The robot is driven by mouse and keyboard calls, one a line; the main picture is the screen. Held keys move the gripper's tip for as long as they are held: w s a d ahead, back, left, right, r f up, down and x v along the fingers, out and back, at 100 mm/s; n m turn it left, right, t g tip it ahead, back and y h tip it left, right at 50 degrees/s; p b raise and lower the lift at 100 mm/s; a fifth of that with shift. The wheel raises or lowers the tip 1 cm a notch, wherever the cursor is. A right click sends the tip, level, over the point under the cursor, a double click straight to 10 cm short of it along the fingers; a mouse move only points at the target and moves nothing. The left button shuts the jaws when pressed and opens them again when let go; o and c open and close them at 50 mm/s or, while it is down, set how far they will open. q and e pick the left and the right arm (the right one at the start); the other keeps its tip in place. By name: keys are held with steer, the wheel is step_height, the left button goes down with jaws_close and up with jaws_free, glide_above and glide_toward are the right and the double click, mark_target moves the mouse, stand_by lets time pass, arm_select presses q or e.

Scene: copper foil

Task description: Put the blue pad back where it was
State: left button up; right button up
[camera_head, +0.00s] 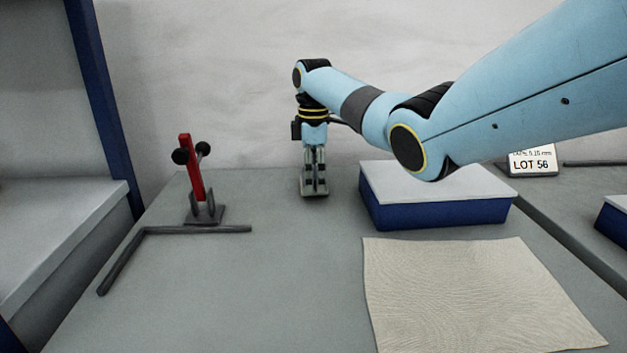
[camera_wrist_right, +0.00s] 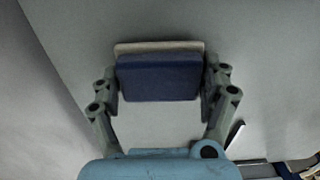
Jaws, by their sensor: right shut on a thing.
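The blue pad (camera_wrist_right: 158,77) shows in the right wrist view as a dark blue block with a pale layer along its far edge. It sits between the two fingers of my right gripper (camera_wrist_right: 160,85), which is shut on it. In the head view my right gripper (camera_head: 314,188) points straight down at the back of the table, left of the blue-and-white box. I cannot tell there whether the pad touches the table, and its blue side is not clear. My left gripper is not in view.
A red upright clamp with black knobs (camera_head: 195,170) stands left, behind a dark L-shaped bar (camera_head: 190,229). A blue box with a white top (camera_head: 440,213) stands right of the gripper. A cream textured sheet (camera_head: 470,290) lies in front. The grey table (camera_head: 270,290) is clear between.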

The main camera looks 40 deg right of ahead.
steer(key=shift+f, duration=0.5)
steer(key=o, duration=1.1)
steer(key=shift+c, duration=0.2)
step_height(320, 180, up, 12)
steer(key=p, duration=0.1)
